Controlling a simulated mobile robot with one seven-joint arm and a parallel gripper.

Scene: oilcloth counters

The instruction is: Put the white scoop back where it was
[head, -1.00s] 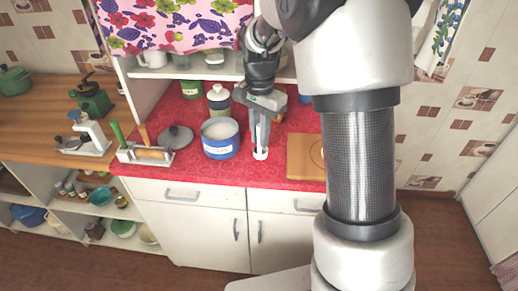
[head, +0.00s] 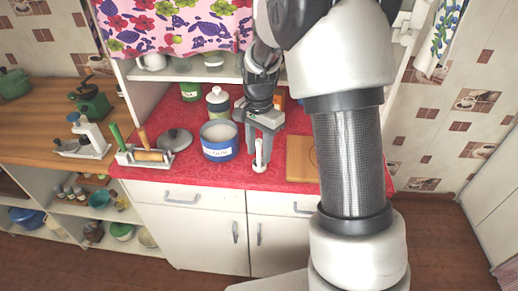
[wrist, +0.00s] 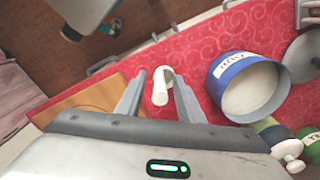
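The white scoop (head: 258,152) is at the front of the red counter, between the blue-banded canister and the wooden board. It also shows in the wrist view (wrist: 160,88), between my fingers. My gripper (head: 259,156) points down over it, with its fingers spread to either side. In the wrist view my gripper (wrist: 157,98) shows a gap between each finger and the scoop. I cannot tell exactly how the scoop's lower end meets the counter. The blue-banded canister (head: 217,150) is open at the top, with pale contents, just left of my gripper.
A wooden board (head: 301,160) lies right of my gripper. A lidded jar (head: 217,101) and green tin (head: 190,93) stand behind the canister. A grey lid (head: 175,139) and a utensil holder (head: 142,157) are at left. Red counter is bare along the front edge.

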